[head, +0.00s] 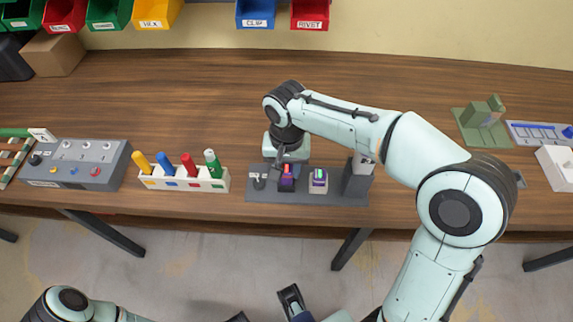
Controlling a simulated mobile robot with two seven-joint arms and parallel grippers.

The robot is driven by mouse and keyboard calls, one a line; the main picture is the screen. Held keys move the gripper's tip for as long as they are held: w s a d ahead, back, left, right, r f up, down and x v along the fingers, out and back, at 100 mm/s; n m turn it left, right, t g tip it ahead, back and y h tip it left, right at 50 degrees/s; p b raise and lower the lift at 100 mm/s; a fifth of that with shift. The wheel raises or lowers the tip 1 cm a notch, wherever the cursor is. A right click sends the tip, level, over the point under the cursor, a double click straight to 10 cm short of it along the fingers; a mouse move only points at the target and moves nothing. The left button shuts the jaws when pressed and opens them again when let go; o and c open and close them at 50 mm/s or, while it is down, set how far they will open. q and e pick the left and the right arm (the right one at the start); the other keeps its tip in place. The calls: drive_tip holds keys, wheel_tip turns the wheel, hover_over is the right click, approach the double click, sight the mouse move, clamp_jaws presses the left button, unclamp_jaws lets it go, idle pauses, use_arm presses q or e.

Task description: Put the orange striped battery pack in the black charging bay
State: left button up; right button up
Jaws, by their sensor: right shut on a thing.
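The charging station (335,199) is a grey base near the table's front edge. Its black charging bay (286,187) is on the left, beside a pale bay (318,186). My right gripper (284,163) points down over the black bay and is shut on a small purple pack with an orange-red band (287,171), the orange striped battery pack. The pack is at the bay's top; the fingers partly hide it, and I cannot tell how deep it sits. Another purple pack with a green mark (318,175) is in the pale bay.
A grey block (357,180) stands at the station's right end, under my right arm. A white rack (185,180) with several coloured pegs and a grey control box (80,165) are to the left. A green fixture (483,125) is at right. The table behind the station is clear.

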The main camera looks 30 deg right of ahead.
drive_tip(key=shift+f, duration=0.1)
drive_tip(key=shift+f+b, duration=0.5)
drive_tip(key=shift+f, duration=0.2)
drive_tip(key=o, duration=1)
wheel_tip(320, 180, up, 14)
drive_tip(key=p, duration=0.3)
drive_tip(key=shift+f, duration=0.25)
